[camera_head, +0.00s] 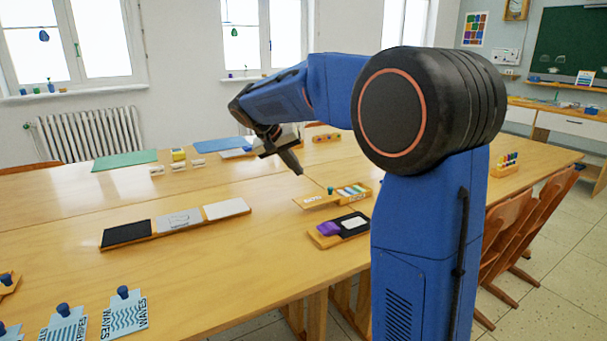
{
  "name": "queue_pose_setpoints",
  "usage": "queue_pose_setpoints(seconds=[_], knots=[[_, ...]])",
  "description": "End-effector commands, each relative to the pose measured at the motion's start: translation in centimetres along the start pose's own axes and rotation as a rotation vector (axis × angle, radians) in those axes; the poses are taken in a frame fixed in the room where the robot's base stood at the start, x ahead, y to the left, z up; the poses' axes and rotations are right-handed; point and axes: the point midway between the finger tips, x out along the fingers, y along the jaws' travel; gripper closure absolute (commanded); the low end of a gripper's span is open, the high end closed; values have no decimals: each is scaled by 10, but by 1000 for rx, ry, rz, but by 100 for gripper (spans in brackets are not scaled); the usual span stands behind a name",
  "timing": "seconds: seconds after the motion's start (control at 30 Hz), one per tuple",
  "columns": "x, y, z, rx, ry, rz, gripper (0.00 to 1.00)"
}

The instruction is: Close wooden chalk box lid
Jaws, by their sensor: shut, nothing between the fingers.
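The wooden chalk box (366,190) stands on the table right of the middle, partly behind my arm. Coloured chalk sticks (352,190) show inside, so it is open. Its light wooden lid (314,203), with a small green knob (330,190) and a white label, extends from the box's left side. My gripper (298,172) is shut and empty. It points down and to the right, above and left of the knob in the picture, apparently not touching the lid. The right end of the box is hidden by my arm.
A wooden tray with purple and white pieces (328,229) sits in front of the box. A long tray with black, grey and white panels (103,242) lies left. Stencils (123,312) lie front left. Chairs (510,235) stand right.

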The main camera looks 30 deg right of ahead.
Motion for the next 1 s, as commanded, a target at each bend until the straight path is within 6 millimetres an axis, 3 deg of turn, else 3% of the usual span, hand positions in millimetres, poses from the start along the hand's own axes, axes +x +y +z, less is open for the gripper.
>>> queue_pose_setpoints(seconds=[0.5, 0.7, 1.0], knots=[[90, 1, 1, 0, -4, 1, 100], [102, 24, 2, 1, -2, 1, 100], [108, 35, 2, -1, -1, 0, 100]])
